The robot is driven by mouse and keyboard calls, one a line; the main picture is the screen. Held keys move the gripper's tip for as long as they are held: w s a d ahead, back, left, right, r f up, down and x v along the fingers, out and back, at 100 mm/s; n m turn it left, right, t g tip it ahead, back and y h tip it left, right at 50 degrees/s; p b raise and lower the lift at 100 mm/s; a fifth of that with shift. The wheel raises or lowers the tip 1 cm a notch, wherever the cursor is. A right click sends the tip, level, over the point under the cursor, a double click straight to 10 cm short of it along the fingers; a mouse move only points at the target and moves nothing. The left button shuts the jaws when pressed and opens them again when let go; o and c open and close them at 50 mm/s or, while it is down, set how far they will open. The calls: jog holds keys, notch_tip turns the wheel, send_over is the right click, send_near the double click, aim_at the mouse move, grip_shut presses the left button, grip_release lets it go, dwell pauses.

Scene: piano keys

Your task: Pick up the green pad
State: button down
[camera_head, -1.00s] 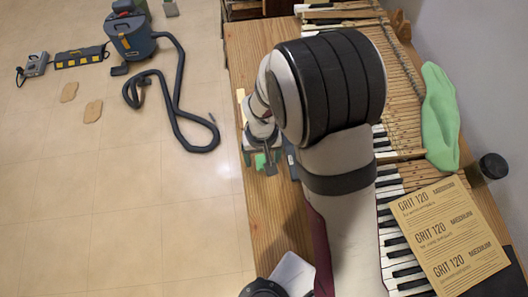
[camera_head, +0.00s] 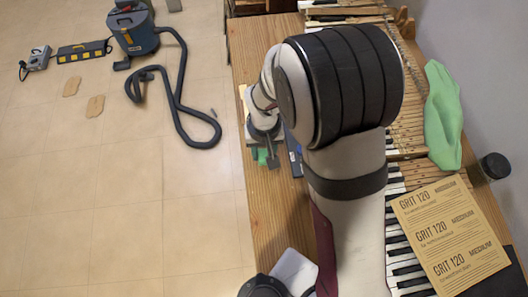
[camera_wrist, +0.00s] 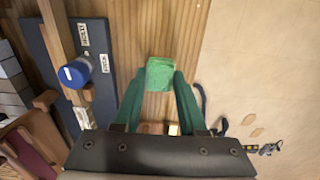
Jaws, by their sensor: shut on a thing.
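The green pad (camera_wrist: 160,74) is a small, roughly square block in the wrist view. It lies between the two green-grey fingers of my gripper (camera_wrist: 158,76), which are shut on it at their tips. The wooden bench top (camera_wrist: 140,22) shows behind it. In the head view my gripper (camera_head: 268,158) is at the left part of the bench, and a bit of green (camera_head: 262,156) shows at its fingers. My arm hides much of the bench there. I cannot tell whether the pad touches the bench.
A blue-capped jar (camera_wrist: 76,72) and a dark labelled board (camera_wrist: 50,45) are left of the gripper in the wrist view. Sandpaper sheets (camera_head: 450,235), a green cloth (camera_head: 441,115) and a dark cup (camera_head: 494,166) are at right in the head view. A vacuum (camera_head: 134,30) stands on the floor.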

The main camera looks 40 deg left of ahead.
aim_at(266, 155)
jog(key=r, duration=0.3)
jog(key=shift+w+d+r, duration=0.1)
jog(key=shift+d, duration=0.1)
jog(key=w+d+r, duration=0.4)
jog(key=d+r, duration=0.2)
jog(key=d, duration=0.4)
jog(key=shift+d+r, duration=0.2)
jog(key=shift+r, duration=0.05)
jog(key=shift+w, duration=0.1)
